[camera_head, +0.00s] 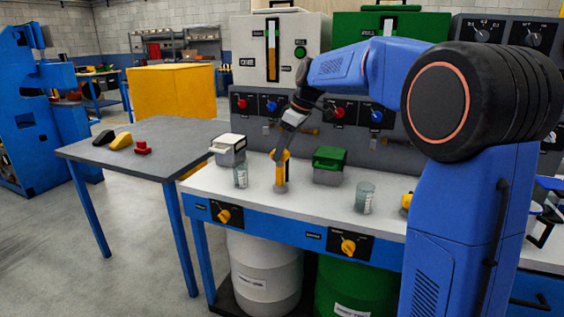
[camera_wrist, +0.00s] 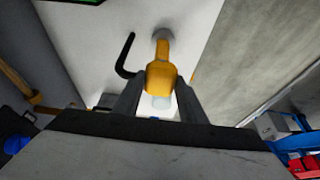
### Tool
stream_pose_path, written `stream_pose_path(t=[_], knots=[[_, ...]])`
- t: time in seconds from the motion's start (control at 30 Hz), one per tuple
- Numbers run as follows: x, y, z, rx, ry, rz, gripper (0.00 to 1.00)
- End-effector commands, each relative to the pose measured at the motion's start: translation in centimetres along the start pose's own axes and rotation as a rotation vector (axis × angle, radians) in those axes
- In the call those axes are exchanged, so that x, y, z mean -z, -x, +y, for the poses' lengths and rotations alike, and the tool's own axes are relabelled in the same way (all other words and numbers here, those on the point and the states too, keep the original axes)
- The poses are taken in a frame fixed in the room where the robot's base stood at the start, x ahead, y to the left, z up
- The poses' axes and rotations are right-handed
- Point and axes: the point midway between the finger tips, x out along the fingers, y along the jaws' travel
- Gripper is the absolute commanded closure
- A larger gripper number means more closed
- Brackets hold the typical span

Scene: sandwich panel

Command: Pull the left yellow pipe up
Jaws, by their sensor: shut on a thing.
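The left yellow pipe (camera_head: 281,174) stands upright on the white bench top, with a grey collar at its foot. My gripper (camera_head: 284,153) comes down from above and is shut on the upper part of the pipe. In the wrist view the yellow pipe (camera_wrist: 161,74) sits between the two dark fingers, and its spout end runs toward a pale round part of the panel. A second yellow piece (camera_head: 406,201) shows on the bench at the right, partly hidden by my arm.
A white-lidded box (camera_head: 229,150) and a clear cup (camera_head: 241,176) stand left of the pipe. A green-lidded box (camera_head: 329,165) and another cup (camera_head: 365,198) stand right of it. The panel with knobs (camera_head: 256,117) rises behind. A grey table (camera_head: 170,140) is at the left.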

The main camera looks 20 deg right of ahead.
Motion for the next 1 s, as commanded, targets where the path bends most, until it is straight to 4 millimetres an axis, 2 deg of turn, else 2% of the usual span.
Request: stream_pose_path(t=[0.27, 0.3, 0.37, 0.77, 0.87, 1.0], knots=[[0.3, 0.6, 0.1, -0.008, 0.002, 0.008, 1.00], [0.3, 0.6, 0.1, -0.009, 0.002, 0.008, 0.58], [0.3, 0.6, 0.1, -0.008, 0.002, 0.008, 0.44], [0.2, 0.9, 0.1, -0.006, 0.001, 0.005, 0.44], [0.2, 2.0, 0.1, -0.006, 0.001, 0.005, 0.44], [0.2, 4.5, 0.1, -0.008, 0.000, 0.007, 0.44]])
